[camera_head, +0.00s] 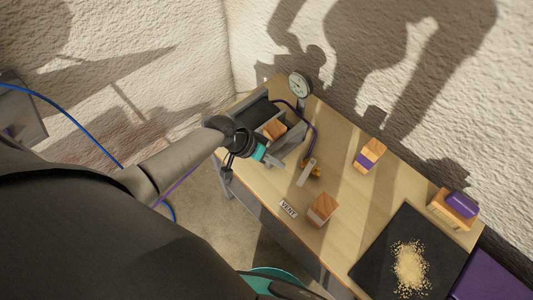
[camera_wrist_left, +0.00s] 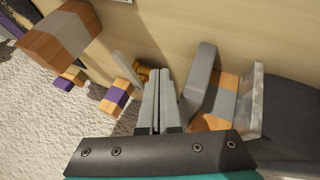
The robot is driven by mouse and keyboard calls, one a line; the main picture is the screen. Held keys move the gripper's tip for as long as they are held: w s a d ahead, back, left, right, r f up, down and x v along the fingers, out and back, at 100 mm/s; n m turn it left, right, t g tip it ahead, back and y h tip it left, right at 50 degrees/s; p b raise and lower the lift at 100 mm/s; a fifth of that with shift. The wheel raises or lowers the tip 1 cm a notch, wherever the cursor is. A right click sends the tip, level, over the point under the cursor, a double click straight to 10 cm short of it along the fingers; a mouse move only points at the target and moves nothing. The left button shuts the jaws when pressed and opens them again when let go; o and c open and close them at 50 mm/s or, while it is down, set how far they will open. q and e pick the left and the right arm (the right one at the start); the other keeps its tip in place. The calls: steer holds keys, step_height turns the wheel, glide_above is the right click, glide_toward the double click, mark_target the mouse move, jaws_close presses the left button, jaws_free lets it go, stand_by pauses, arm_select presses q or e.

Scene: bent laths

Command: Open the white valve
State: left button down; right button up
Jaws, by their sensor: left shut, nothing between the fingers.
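The white valve lever (camera_head: 306,172) stands over a brass valve body (camera_head: 316,171) near the middle of the table. In the left wrist view the white lever (camera_wrist_left: 127,69) shows left of my fingers, with the brass body (camera_wrist_left: 143,73) near their tips. My left gripper (camera_head: 274,161) is shut and empty, left of the lever in the head view. In the left wrist view my left gripper (camera_wrist_left: 161,74) appears apart from the lever, though the depth of the gap is hard to judge. My right gripper does not show.
A gauge (camera_head: 299,85) stands behind. A VENT label (camera_head: 288,209) and a wooden block (camera_head: 322,208) lie in front. A black mat (camera_head: 385,250) with crumbs (camera_head: 410,267) lies right.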

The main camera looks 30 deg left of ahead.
mark_target(306, 172)
arm_select(q)
steer(key=d, duration=0.2)
steer(key=d+f, duration=0.1)
steer(key=shift+d, duration=0.8)
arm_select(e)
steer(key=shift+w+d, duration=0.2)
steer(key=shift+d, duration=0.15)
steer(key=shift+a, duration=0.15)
